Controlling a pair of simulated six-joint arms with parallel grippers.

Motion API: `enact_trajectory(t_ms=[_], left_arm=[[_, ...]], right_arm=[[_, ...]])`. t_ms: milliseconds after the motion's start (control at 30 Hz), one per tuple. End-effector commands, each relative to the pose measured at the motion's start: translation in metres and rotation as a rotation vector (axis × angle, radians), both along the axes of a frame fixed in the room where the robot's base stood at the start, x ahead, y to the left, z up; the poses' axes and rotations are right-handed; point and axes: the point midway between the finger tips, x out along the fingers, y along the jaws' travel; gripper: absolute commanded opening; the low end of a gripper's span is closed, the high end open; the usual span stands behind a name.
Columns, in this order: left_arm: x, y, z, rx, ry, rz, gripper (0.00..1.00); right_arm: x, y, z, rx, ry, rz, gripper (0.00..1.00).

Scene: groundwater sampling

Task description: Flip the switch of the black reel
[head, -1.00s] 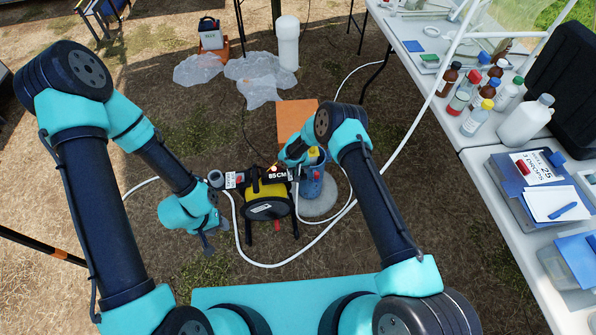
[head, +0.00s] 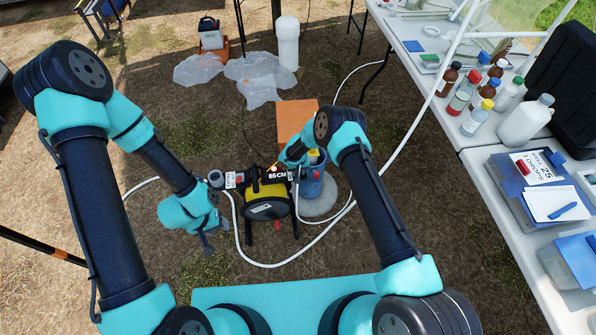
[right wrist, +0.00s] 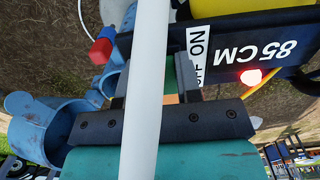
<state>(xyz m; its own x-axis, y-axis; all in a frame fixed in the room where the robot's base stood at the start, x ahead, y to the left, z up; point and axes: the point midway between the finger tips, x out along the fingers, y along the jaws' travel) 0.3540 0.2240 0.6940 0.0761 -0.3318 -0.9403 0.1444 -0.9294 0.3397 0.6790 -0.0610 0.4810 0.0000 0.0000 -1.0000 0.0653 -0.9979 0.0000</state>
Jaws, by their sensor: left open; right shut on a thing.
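The black reel (head: 267,196) with its yellow drum stands on the ground in the middle of the head view. Its face bears an "85 CM" label, which also shows upside down in the right wrist view on the black frame (right wrist: 288,52), with an ON/OFF label and a lit red lamp (right wrist: 252,77) beside it. My right gripper (right wrist: 155,85) is next to these labels, shut on a green part (right wrist: 172,78) partly hidden by a white hose. The switch lever cannot be made out. My left gripper (head: 208,241) is open, low and left of the reel.
A blue well pipe (head: 318,185) stands right of the reel on a round pale base. A white hose (head: 300,258) loops around the reel's front. A table (head: 480,165) with bottles and boxes stands to the right.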

Motion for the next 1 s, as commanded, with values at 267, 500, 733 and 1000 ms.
enact_trajectory(t_ms=[267, 500, 733, 1000], left_arm=[[0.0000, 0.0000, 0.0000, 0.000, 0.000, 0.000, 0.43], [0.0000, 0.0000, 0.0000, 0.000, 0.000, 0.000, 0.43], [0.0000, 0.0000, 0.0000, 0.000, 0.000, 0.000, 0.43], [0.0000, 0.0000, 0.0000, 0.000, 0.000, 0.000, 0.43]], right_arm=[[0.0027, -0.0020, -0.0002, -0.013, 0.026, -0.004, 0.08], [0.0055, -0.0035, 0.0009, -0.019, 0.099, -0.007, 0.08], [0.0073, -0.0030, 0.0018, -0.020, 0.189, -0.007, 0.08], [0.0071, -0.0019, 0.0039, -0.016, 0.245, -0.003, 0.08]])
